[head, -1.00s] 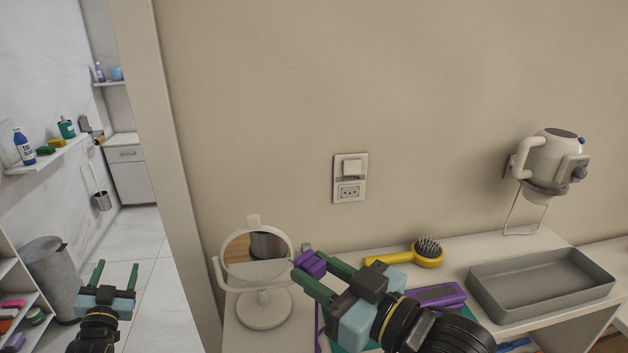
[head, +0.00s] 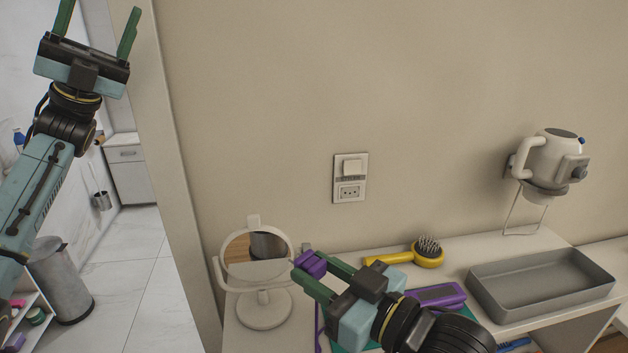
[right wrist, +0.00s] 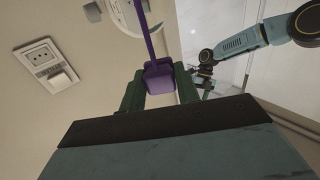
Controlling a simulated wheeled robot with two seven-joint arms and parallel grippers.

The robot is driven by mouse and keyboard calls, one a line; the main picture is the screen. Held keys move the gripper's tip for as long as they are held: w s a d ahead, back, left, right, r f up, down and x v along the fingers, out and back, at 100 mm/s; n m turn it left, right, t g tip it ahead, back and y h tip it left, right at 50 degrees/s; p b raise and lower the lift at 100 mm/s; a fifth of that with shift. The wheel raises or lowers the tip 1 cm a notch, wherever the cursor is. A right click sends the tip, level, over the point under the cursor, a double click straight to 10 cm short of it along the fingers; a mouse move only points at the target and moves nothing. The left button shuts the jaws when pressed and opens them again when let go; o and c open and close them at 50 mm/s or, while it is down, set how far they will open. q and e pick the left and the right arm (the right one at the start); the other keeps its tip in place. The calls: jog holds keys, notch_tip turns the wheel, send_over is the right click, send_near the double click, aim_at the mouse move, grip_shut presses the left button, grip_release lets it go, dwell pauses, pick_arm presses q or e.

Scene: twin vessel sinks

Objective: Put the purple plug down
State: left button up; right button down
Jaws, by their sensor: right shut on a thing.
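The purple plug (head: 311,263) is between the fingertips of my right gripper (head: 316,275), held above the white counter in front of the round mirror. In the right wrist view the plug (right wrist: 159,76) sits between the two green fingers, with its purple cord (right wrist: 147,32) running away from it. My right gripper (right wrist: 160,88) is shut on it. My left gripper (head: 98,25) is raised high at the upper left, its green fingers spread apart with nothing between them.
A wall socket with a switch (head: 350,178) is above the counter. The round mirror (head: 264,309), a yellow hairbrush (head: 404,258), a purple hair straightener (head: 438,296) and a grey tray (head: 541,288) stand on the counter. A white hair dryer (head: 553,160) hangs on the wall.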

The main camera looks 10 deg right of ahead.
pick_arm(q)
jog(key=s+d+r+m+g+y, duration=0.1)
jog(key=s+d+m+g+y, duration=0.25)
jog(key=d, duration=0.35)
jog(key=s+d+r+m+g+y, duration=0.1)
jog(key=s+d+m+g+y, duration=0.2)
jog(key=s+d+g+y, duration=0.3)
pick_arm(e)
jog(key=shift+d, duration=0.1)
pick_arm(q)
jog(key=n+t+y, duration=0.3)
jog(key=t+y, duration=0.9)
jog(key=y, duration=0.8)
send_over(314, 260)
notch_tip(314, 260, down, 22)
jog(key=shift+g, duration=0.25)
notch_tip(314, 260, down, 12)
jog(key=shift+r, duration=0.25)
jog(key=shift+c, duration=0.2)
